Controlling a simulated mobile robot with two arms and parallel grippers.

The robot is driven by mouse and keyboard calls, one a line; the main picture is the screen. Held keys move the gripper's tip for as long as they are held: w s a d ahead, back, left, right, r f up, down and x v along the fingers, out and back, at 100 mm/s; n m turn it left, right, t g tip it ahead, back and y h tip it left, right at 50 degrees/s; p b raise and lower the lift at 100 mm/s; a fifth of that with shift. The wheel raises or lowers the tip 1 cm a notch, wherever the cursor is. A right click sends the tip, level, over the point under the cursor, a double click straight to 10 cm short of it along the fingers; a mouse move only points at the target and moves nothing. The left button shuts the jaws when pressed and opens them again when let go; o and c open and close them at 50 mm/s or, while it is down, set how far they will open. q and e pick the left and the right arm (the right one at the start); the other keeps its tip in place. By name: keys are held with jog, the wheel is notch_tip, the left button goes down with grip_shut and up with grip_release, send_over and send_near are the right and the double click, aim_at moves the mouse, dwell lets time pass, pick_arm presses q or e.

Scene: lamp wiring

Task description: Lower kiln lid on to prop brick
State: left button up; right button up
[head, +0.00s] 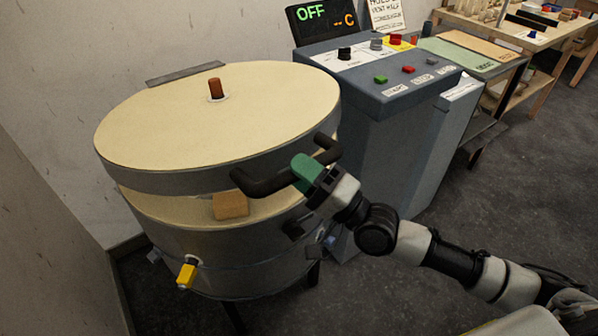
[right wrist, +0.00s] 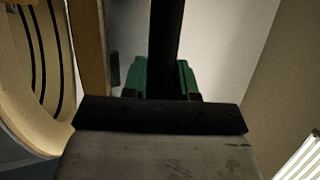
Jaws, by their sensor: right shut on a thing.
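The round kiln lid (head: 180,125) has a cream top and a grey rim, with a reddish plug in its top. It sits tilted above the kiln body (head: 200,250), with a gap at the front. The tan prop brick (head: 231,205) stands on the kiln rim in that gap, under the lid's front edge; whether the lid touches it I cannot tell. My right gripper (head: 305,172), with green fingers, is shut on the black lid handle (head: 262,184). In the right wrist view the green fingers (right wrist: 166,78) flank the dark handle bar (right wrist: 165,40). My left gripper is not in view.
A grey control cabinet (head: 385,75) with buttons and a display reading OFF (head: 318,18) stands right of the kiln. A yellow plug (head: 186,274) sticks out of the kiln's front. Walls are close behind and left. Open floor (head: 440,225) lies to the right.

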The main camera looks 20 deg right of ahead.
pick_arm(q)
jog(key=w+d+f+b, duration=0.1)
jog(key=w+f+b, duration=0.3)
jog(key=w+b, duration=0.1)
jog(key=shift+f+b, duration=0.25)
jog(key=shift+b, duration=0.35)
pick_arm(e)
jog(key=shift+n+y, duration=0.3)
jog(key=shift+y, duration=0.1)
jog(key=f, duration=0.5)
jog(key=shift+s+d+f, duration=0.1)
jog(key=shift+s+f, duration=0.25)
jog(key=shift+t, duration=0.3)
jog(key=o, duration=0.9)
pick_arm(q)
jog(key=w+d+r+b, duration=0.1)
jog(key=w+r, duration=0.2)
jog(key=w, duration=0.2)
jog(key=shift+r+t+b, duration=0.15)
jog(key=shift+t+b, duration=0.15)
jog(key=shift+b, duration=0.1)
pick_arm(e)
jog(key=v, duration=1)
jog(key=shift+s+d+f, duration=0.15)
jog(key=shift+s+d, duration=0.05)
jog(key=shift+d, duration=0.15)
